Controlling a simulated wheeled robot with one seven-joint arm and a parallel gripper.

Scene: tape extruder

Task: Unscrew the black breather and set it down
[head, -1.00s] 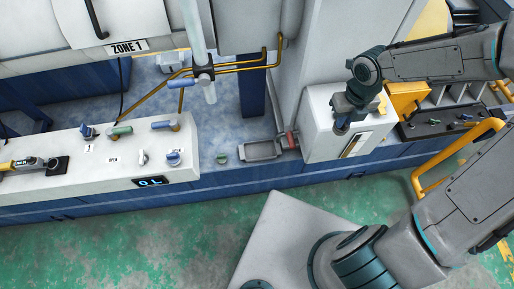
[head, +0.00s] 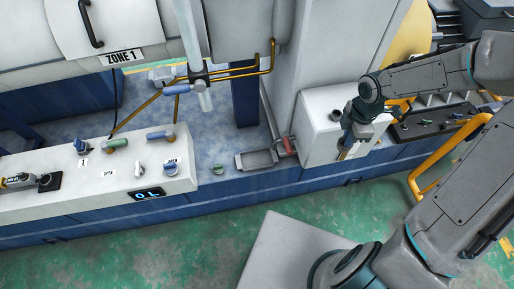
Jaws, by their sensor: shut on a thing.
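The white gearbox-like box (head: 318,140) stands at the right end of the blue base. A dark round opening or fitting (head: 336,115) shows on its top. My gripper (head: 345,143) points down at the front right of this box, over its front edge as seen from here. It is shut on a small dark thing, taken to be the black breather, which the fingers mostly hide. Part of the narrow sight window on the box's front shows beside the fingertips. I cannot tell whether the held thing touches the box.
A grey tray (head: 257,160) with a red-handled part (head: 289,145) lies left of the box. A white control panel (head: 100,190) with several knobs is at the left. A yellow rail (head: 432,178) and a dark knob panel (head: 440,122) stand to the right.

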